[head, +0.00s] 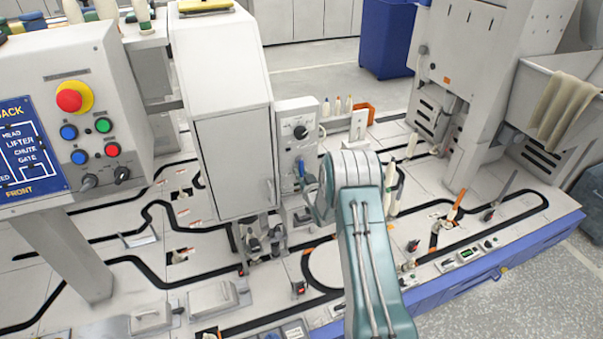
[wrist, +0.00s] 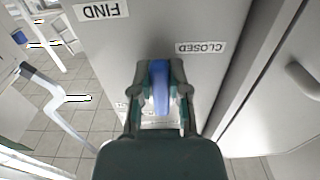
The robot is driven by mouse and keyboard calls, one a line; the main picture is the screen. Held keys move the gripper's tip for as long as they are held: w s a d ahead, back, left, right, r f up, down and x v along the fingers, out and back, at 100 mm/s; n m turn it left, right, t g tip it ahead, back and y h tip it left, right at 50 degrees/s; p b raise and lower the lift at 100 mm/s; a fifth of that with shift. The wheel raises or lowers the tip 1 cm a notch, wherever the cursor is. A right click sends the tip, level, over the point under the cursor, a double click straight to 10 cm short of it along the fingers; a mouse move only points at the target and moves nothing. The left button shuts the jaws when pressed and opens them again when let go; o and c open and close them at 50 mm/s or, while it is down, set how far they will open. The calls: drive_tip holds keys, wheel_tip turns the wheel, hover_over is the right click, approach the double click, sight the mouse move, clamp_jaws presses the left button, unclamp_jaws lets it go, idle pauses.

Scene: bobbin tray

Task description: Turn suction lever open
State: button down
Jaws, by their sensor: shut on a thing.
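The suction lever is a blue handle (wrist: 160,88), seen in the wrist view on a grey panel, with a "CLOSED" label (wrist: 201,47) above and to its right. It also shows as a small blue piece in the head view (head: 301,168), on the front of a grey box. My gripper (wrist: 161,72) is shut on the blue lever, one finger on each side of it. In the head view my arm covers the gripper's right part, and the fingers are hard to make out beside the lever.
A tall white cabinet (head: 235,150) stands close to the left of the lever box (head: 297,118). A control panel (head: 85,120) with a red button stands at the left. Bobbins and black tracks lie on the machine deck around my arm.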

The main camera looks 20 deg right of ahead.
sight(308, 158)
drive_tip(key=shift+d+n, duration=0.1)
drive_tip(key=shift+n, duration=0.2)
drive_tip(key=n, duration=0.2)
drive_tip(key=d+n, duration=0.1)
drive_tip(key=n, duration=0.2)
drive_tip(key=d+r+n, duration=0.1)
drive_tip(key=n, duration=0.2)
drive_tip(key=shift+d, duration=0.15)
drive_tip(key=n, duration=0.2)
drive_tip(key=r+n, duration=0.1)
drive_tip(key=n, duration=0.2)
drive_tip(key=shift+d+r+n, duration=0.25)
drive_tip(key=shift+d+n, duration=0.05)
drive_tip(key=shift+d, duration=0.1)
drive_tip(key=shift+d+r+n, duration=0.1)
drive_tip(key=shift+r+n, duration=0.15)
drive_tip(key=shift+n, duration=0.7)
drive_tip(key=shift+r+n, duration=0.2)
drive_tip(key=shift+n, duration=0.75)
drive_tip(key=c, duration=0.6)
unclamp_jaws()
